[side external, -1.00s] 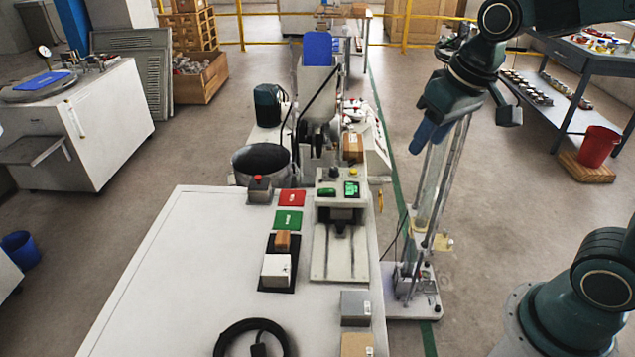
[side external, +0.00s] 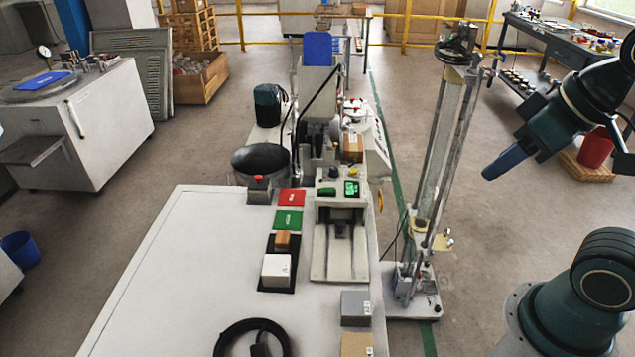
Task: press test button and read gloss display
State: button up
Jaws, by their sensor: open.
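The pale test device (side external: 328,212) stands at the right side of the white table. Its top carries a green button (side external: 327,192) and a small lit green display (side external: 351,189), whose reading is too small to make out. Dark and yellow knobs sit behind them. Below is an open bay with rails. My gripper (side external: 492,172), with blue fingers, is open and empty. It hangs in the air well to the right of the device, beyond the tall metal stand, pointing down and left. The gap between its fingers is hard to see from here.
The tall metal stand (side external: 440,150) rises between my gripper and the device. On the table (side external: 170,280) are red (side external: 292,198) and green (side external: 288,220) pads, a white block (side external: 276,268), a brown block (side external: 282,239) and a coiled black cable (side external: 228,335). The table's left part is clear.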

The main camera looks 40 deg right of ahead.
grip_shut()
dwell(1.7)
